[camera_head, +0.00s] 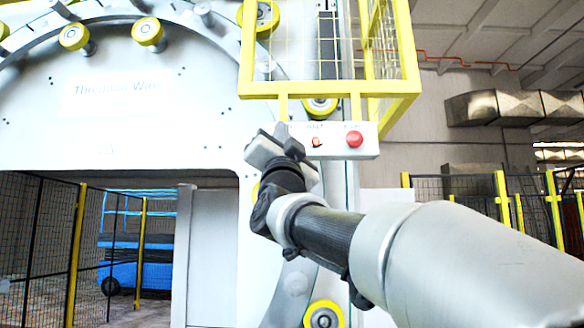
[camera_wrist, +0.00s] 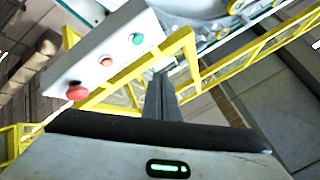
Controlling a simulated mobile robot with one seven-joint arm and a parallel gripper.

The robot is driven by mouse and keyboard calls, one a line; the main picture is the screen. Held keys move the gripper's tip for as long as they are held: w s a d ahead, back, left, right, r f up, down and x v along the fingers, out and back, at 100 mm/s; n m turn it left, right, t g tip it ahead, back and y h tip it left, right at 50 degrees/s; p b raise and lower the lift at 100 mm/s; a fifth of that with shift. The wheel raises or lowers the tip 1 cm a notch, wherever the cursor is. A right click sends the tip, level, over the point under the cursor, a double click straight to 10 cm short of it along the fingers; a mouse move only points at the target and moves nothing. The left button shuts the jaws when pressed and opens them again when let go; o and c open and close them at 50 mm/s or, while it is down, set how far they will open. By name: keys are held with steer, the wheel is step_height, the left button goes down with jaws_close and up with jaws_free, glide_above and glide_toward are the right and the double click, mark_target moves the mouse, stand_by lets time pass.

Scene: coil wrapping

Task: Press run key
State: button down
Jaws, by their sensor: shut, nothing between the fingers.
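A white control box (camera_head: 334,153) hangs under the yellow cage. In the wrist view the box (camera_wrist: 112,42) carries a green button (camera_wrist: 137,39), a small red button (camera_wrist: 106,61) and a large red mushroom button (camera_wrist: 77,91) in a row. The head view shows the small red button (camera_head: 316,142) and the large red one (camera_head: 354,139); my gripper hides the box's left end there. The labels are too blurred to read surely. My gripper (camera_head: 281,135) is shut and empty at that left end. In the wrist view its fingertips (camera_wrist: 160,80) are beside the green button, with no contact visible.
The yellow mesh cage (camera_head: 328,88) sits just above the box. The large grey ring machine with yellow rollers (camera_head: 148,32) fills the left. Mesh fencing (camera_head: 75,250) and a blue cart (camera_head: 150,262) stand behind. The space right of the box is open.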

steer(key=w+p, duration=0.2)
steer(key=w, duration=0.4)
steer(key=shift+w+d, duration=0.1)
steer(key=shift+d, duration=0.05)
stand_by(1.9)
steer(key=shift+w, duration=0.3)
